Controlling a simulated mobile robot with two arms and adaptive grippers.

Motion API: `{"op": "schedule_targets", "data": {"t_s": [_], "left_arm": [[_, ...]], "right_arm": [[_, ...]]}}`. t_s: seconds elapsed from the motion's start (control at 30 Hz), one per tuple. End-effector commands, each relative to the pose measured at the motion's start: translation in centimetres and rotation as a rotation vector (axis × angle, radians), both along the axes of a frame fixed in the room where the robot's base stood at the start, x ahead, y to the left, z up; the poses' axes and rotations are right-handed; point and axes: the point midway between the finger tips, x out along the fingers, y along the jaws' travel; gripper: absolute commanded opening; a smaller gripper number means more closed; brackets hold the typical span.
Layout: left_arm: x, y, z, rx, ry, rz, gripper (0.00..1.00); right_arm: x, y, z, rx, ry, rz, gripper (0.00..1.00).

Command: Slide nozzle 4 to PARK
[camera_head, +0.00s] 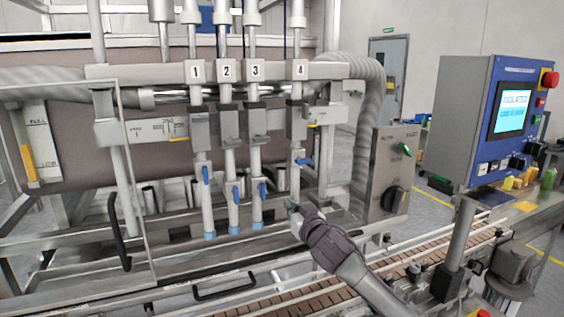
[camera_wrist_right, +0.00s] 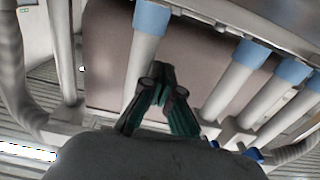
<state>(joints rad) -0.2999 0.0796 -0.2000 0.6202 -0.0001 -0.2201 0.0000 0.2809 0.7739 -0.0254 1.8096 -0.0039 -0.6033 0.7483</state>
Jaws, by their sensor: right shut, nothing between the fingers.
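Nozzle 4 (camera_head: 296,180) is a pale vertical tube under the plate marked 4 (camera_head: 300,70), apart from and to the right of nozzles 1, 2 and 3. It has a grey clamp block (camera_head: 297,120) and a blue lever (camera_head: 304,161). My right gripper (camera_head: 293,206) is shut and empty at the lower end of nozzle 4, hiding its tip. In the wrist view, the shut fingers (camera_wrist_right: 161,75) overlap the blue-tipped tube of nozzle 4 (camera_wrist_right: 147,48); I cannot tell whether they touch it. A yellow mark (camera_head: 313,125) shows beside the clamp block. My left gripper is out of view.
Nozzle 1 (camera_head: 207,205), nozzle 2 (camera_head: 232,200) and nozzle 3 (camera_head: 255,200) hang to the left. A grey switch box (camera_head: 385,172) stands to the right. A conveyor (camera_head: 330,296) with rails runs below. A blue control panel (camera_head: 480,110) is at far right.

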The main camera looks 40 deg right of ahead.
Motion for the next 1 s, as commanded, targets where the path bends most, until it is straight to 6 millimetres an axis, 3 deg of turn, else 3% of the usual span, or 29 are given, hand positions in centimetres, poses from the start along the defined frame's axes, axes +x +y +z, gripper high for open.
{"op": "schedule_targets", "data": {"t_s": [1.0], "left_arm": [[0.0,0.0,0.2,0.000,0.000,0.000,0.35]], "right_arm": [[-0.5,-2.0,0.0,0.001,0.000,0.000,0.00]]}}
